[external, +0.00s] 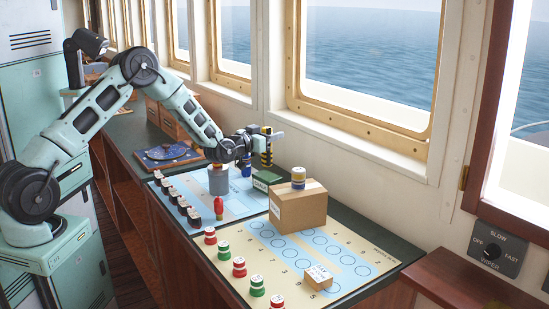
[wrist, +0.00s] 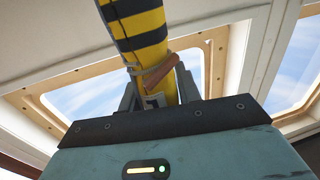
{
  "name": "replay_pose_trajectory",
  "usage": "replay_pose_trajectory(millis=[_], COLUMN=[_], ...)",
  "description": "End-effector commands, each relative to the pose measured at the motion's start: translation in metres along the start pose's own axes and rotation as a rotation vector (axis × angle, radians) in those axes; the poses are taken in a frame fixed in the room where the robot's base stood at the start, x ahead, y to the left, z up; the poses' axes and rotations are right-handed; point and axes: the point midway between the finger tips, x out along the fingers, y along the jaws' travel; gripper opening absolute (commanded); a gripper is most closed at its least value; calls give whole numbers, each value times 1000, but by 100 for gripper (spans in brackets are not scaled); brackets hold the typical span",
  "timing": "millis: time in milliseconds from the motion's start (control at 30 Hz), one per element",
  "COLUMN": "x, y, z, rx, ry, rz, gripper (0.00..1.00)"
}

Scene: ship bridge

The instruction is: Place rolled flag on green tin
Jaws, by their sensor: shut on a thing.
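The rolled flag (external: 266,158), striped yellow and black, is upright in my gripper (external: 268,138). In the wrist view the flag (wrist: 140,30) runs up between the fingers, with a cord and a small brown toggle around it. My gripper is shut on it. The green tin (external: 263,184), low and boxy with a pale label, stands on the counter by the window wall. The flag's lower end is directly above or at the tin's top; I cannot tell whether they touch. The cardboard box partly hides the tin's right side.
A grey cylinder (external: 218,180) and a blue upright thing (external: 246,167) stand left. Several red, green and dark pieces line the charts' front edge.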

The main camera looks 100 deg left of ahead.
Motion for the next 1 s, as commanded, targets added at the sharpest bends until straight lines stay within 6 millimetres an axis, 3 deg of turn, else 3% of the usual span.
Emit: replay_pose_trajectory(millis=[200, 667, 700, 767, 1000], x=[0, 0, 0, 0, 0], y=[0, 1, 0, 0, 0], z=[30, 38, 37, 37, 37], rx=[-1, 0, -1, -1, -1], ry=[-3, 0, -1, -1, -1], rz=[0, 0, 0, 0, 0], gripper=[10, 10, 42, 55, 55])
